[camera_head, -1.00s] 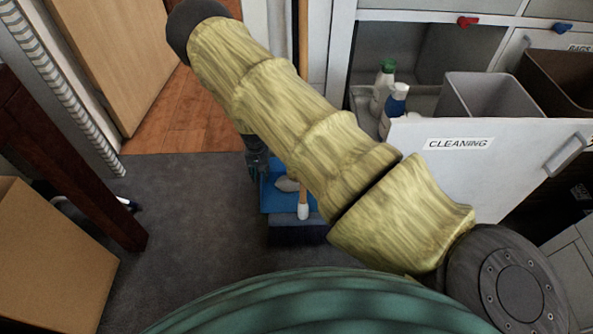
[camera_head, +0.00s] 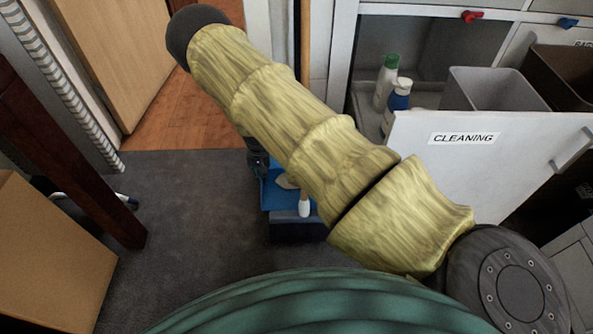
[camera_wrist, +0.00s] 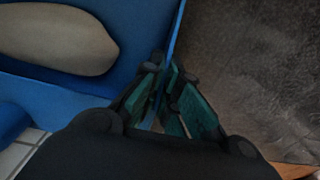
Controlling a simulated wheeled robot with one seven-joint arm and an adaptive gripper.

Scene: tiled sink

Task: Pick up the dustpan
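The blue dustpan (camera_head: 272,198) is on the dark grey floor in the middle of the head view, partly hidden by my arm. In the wrist view the dustpan (camera_wrist: 140,30) fills the upper left, with a pale rounded object (camera_wrist: 60,38) over it. My gripper (camera_wrist: 167,80) has its teal-padded fingers close together, one on each side of the dustpan's thin upright edge. They look shut on that edge, though the contact is dark. In the head view my gripper (camera_head: 256,160) is small and mostly behind my arm, at the dustpan's left side.
A broom with a wooden handle (camera_head: 305,40) and dark bristles (camera_head: 298,232) stands by the dustpan. A cardboard box (camera_head: 48,255) and dark wooden post stand at left.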

